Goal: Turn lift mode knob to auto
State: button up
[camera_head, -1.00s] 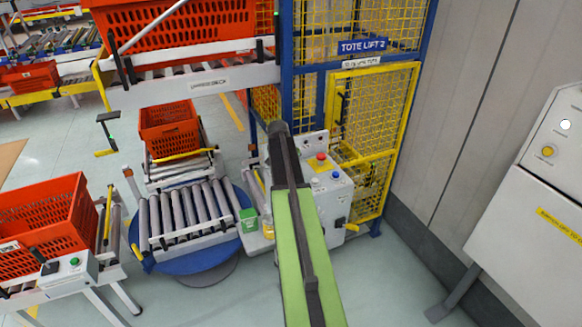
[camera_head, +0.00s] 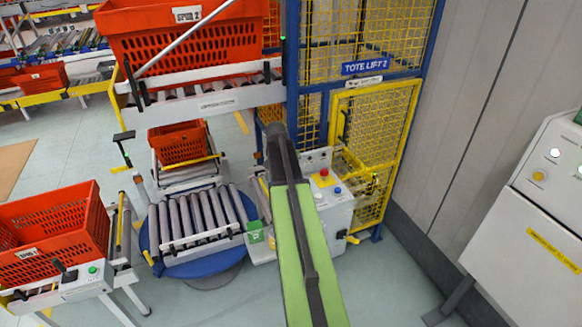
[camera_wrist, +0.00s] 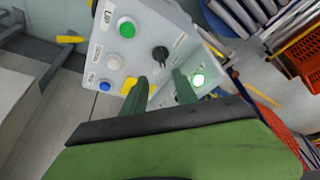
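The control box (camera_head: 333,217) of the tote lift stands below the blue "TOTE LIFT 2" sign, partly hidden behind my green arm. The labels are too small to read, so I cannot tell the knob's setting. My gripper (camera_wrist: 162,88) has two dark green fingers, apart and empty, just below the knob in the picture. Contact with the panel cannot be told.
A lit button (camera_wrist: 198,80) shows by the right finger. A yellow mesh gate (camera_head: 375,140) stands behind the box. A roller turntable (camera_head: 197,225) is to the left, with orange totes (camera_head: 55,230) around it. A white cabinet (camera_head: 520,235) stands right; floor between is clear.

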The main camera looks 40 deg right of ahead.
jog(key=p+v, duration=0.3)
jog(key=v, duration=0.3)
jog(key=shift+p, duration=0.3)
jog(key=shift+f, duration=0.1)
jog(key=w+a+f+n+y+b, duration=0.1)
jog(key=w+a+f+n+b, duration=0.15)
jog(key=a+f+b, duration=0.45)
jog(key=w+a+f+n+b, duration=0.1)
jog(key=w+a+f+b, duration=0.2)
jog(key=a, duration=0.8)
jog(key=w+a+f+n+y+b, duration=0.1)
jog(key=w+a+f+b, duration=0.3)
jog(key=a, duration=0.5)
jog(key=s+a+f+n+y+b, duration=0.1)
jog(key=s+a+f+n+b, duration=0.25)
jog(key=a, duration=0.45)
jog(key=s+a+f+n+b, duration=0.2)
jog(key=s+a+f+b, duration=0.25)
jog(key=a, duration=0.45)
jog(key=s+a+n+g+y+p, duration=0.1)
jog(key=s+a+n, duration=0.1)
jog(key=s, duration=0.4)
jog(key=shift+s+a+f+n+g, duration=0.2)
jog(key=shift+a+n+g, duration=0.2)
jog(key=shift+n, duration=0.4)
